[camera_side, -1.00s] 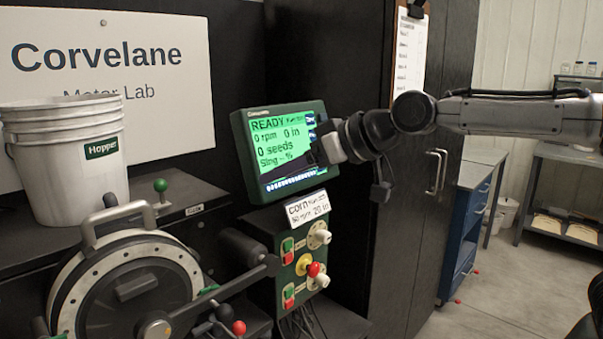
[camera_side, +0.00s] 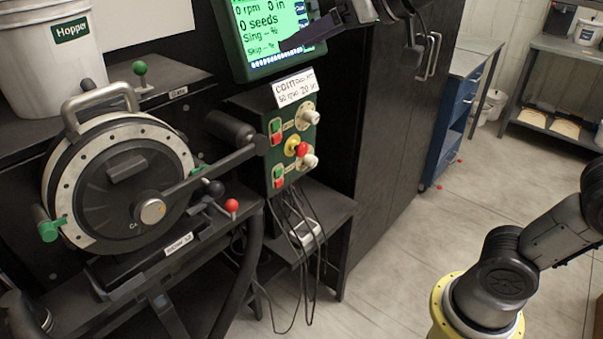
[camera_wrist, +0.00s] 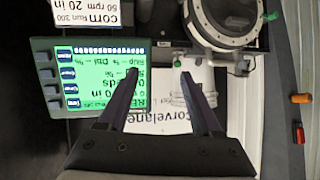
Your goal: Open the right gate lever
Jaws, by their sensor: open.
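The round seed meter (camera_side: 125,165) stands at the left in the side view, with a dark disc cover and a metal handle on top. Beside it are a lever with a red ball knob (camera_side: 232,205), a black ball knob (camera_side: 215,188) and, above, an upright green ball knob (camera_side: 140,68). I cannot tell from the labels which of these is the right gate lever. My gripper (camera_wrist: 160,79) is open and empty, its two dark fingers apart. In the side view it is at the top, in front of the monitor and away from the knobs.
The monitor (camera_side: 252,74) and the control box with buttons (camera_side: 277,175) stand right of the meter. A white hopper bucket (camera_side: 45,85) is at upper left. Cables (camera_side: 290,225) hang below the box. Open floor (camera_side: 400,270) lies to the right.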

